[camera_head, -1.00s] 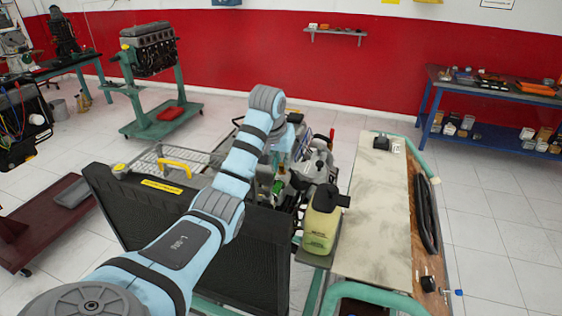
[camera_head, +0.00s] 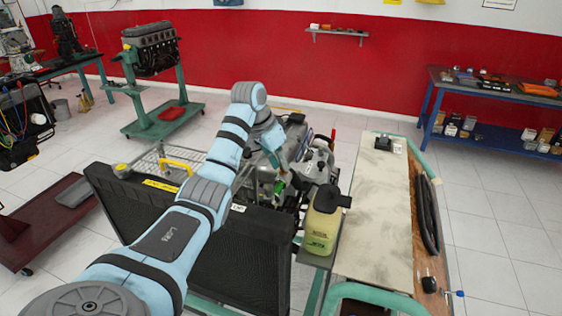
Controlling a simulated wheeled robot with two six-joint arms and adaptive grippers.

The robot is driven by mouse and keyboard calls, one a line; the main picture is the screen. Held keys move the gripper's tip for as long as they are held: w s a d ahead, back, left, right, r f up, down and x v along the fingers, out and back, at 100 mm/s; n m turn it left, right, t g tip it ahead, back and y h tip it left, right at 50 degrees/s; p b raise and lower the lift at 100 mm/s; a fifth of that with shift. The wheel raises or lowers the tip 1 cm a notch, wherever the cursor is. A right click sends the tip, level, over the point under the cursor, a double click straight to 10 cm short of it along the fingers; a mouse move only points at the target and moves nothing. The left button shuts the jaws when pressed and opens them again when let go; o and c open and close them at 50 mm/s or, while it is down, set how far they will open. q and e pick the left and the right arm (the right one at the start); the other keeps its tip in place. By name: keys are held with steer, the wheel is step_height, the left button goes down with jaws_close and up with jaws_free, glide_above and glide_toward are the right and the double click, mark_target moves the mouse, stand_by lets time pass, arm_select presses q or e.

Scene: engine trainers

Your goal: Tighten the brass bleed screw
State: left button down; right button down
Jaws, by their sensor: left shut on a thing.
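The trainer engine (camera_head: 318,162) stands behind a black radiator panel (camera_head: 240,255) near the middle of the head view. My left arm reaches over the panel, and my left gripper (camera_head: 279,168) points down at the engine's near left side. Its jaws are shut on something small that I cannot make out. The brass bleed screw cannot be picked out; the gripper and engine parts crowd that spot. My right gripper is not in view.
A yellow-green bottle with a black cap (camera_head: 321,222) stands on a ledge right of the panel. A bench with a pale top (camera_head: 370,220) runs along the right, mostly clear. A wire tray (camera_head: 150,163) lies left of the arm.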

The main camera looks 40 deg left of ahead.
arm_select(q)
steer(key=m+h, duration=0.1)
steer(key=m, duration=0.2)
steer(key=m+g+h, duration=0.1)
steer(key=m, duration=0.1)
steer(key=shift+w+a+m, duration=0.1)
steer(key=shift+a+m, duration=0.1)
steer(key=shift+m, duration=0.2)
steer(key=shift+f, duration=0.1)
steer(key=c, duration=1.5)
jaws_free()
steer(key=shift+w, duration=0.1)
steer(key=shift+c, duration=0.2)
steer(key=v, duration=1.2)
steer(key=shift+w, duration=0.1)
